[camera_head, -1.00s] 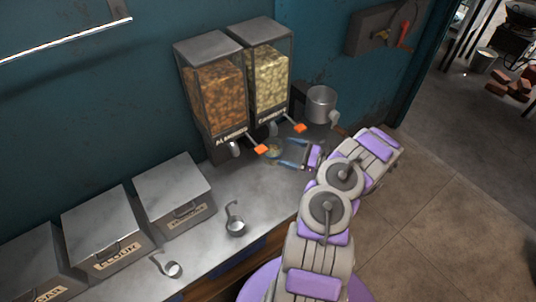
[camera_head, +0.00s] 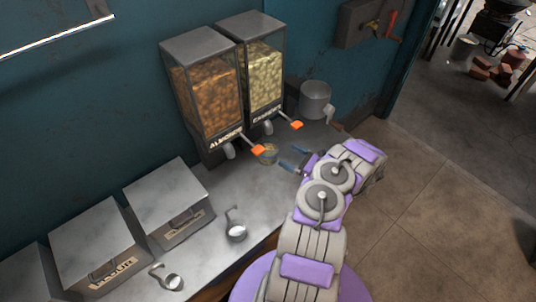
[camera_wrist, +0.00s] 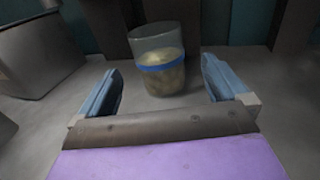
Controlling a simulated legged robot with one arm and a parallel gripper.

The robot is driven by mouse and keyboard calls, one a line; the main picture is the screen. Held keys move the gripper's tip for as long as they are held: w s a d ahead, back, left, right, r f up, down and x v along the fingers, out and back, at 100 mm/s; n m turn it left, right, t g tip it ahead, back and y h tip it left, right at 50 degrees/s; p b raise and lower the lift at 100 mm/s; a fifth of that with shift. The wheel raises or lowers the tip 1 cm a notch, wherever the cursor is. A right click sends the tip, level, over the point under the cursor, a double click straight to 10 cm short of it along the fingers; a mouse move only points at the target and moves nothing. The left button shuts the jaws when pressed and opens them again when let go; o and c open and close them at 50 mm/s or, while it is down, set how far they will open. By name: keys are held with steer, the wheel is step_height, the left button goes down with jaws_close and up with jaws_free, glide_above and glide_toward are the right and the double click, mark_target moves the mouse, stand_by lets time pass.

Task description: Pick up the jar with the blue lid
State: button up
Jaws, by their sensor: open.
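The jar (camera_wrist: 160,62) is clear, with a blue band around its middle and pale contents below. It stands upright on the grey counter in the wrist view, centred ahead of my fingers and apart from them. Its top looks clear; I cannot make out a separate blue lid. In the head view the jar (camera_head: 269,154) is small, below the dispensers and beside an orange lever. My gripper (camera_head: 288,160) is open and empty just right of it. In the wrist view my gripper (camera_wrist: 160,68) has one blue finger on each side of the jar's line.
An almond dispenser (camera_head: 203,85) and a second dispenser (camera_head: 262,70) stand behind the jar, their orange levers close by. A metal pot (camera_head: 315,98) stands at the back right. Metal bins (camera_head: 170,205) and scoops (camera_head: 236,232) lie to the left on the counter (camera_head: 215,190).

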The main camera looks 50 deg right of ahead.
glide_toward(261, 141)
steer(key=shift+w+a+b, duration=0.25)
steer(key=shift+w+b, duration=0.2)
steer(key=shift+w, duration=0.55)
steer(key=shift+w+a+b, duration=0.25)
steer(key=shift+w+b, duration=0.25)
steer(key=shift+w, duration=0.45)
steer(key=shift+w+a+b, duration=0.25)
steer(key=shift+w+b, duration=0.2)
steer(key=shift+w, duration=0.55)
steer(key=shift+c, duration=0.2)
steer(key=c, duration=1.4)
steer(key=shift+r, duration=0.1)
